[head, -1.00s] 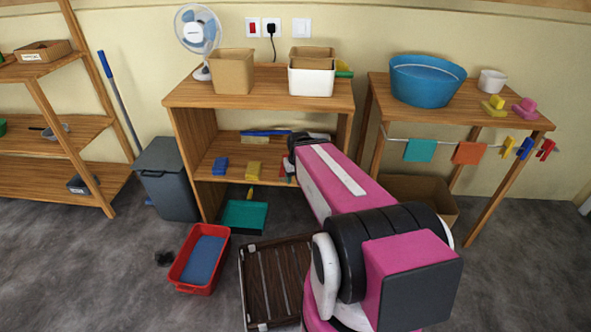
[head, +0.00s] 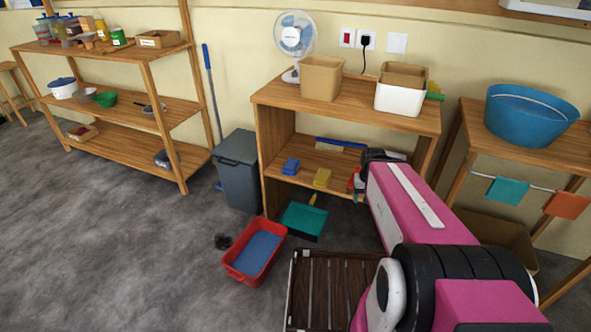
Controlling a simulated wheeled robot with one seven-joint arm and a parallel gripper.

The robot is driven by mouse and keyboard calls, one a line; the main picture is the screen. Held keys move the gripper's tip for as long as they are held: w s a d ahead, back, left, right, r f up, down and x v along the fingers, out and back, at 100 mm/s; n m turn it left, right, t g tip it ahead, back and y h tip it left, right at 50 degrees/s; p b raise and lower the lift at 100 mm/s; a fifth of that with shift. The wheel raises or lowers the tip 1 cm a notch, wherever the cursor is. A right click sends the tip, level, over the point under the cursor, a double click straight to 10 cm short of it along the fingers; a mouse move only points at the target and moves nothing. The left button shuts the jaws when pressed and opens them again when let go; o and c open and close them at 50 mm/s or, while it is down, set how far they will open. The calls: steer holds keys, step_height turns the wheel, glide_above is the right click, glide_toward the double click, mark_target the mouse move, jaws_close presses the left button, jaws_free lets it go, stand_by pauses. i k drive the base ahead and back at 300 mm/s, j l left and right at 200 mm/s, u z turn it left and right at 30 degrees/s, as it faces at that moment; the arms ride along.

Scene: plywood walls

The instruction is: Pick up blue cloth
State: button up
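A teal cloth (head: 508,190) and an orange cloth (head: 567,204) hang from the rail at the right. My pink arm reaches up from the lower right towards the shelf unit's right side. My gripper cannot be made out; no fingers show.
The wooden shelf unit (head: 262,95) bears a fan and bins. A red tub (head: 236,270), a teal dustpan (head: 303,221), a dark slatted crate (head: 322,254) and a grey bin (head: 238,172) stand on the floor. Free floor lies at the left.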

mark_target(290, 168)
steer(key=u, duration=1.3)
steer(key=k+j, duration=0.25)
steer(key=k, duration=0.2)
steer(key=i+j+z, duration=0.25)
steer(key=z, duration=0.15)
steer(key=i+j+z, duration=0.15)
steer(key=j+z, duration=0.2)
steer(key=i+j+z, duration=0.1)
steer(key=j+z, duration=0.3)
steer(key=j, duration=0.15)
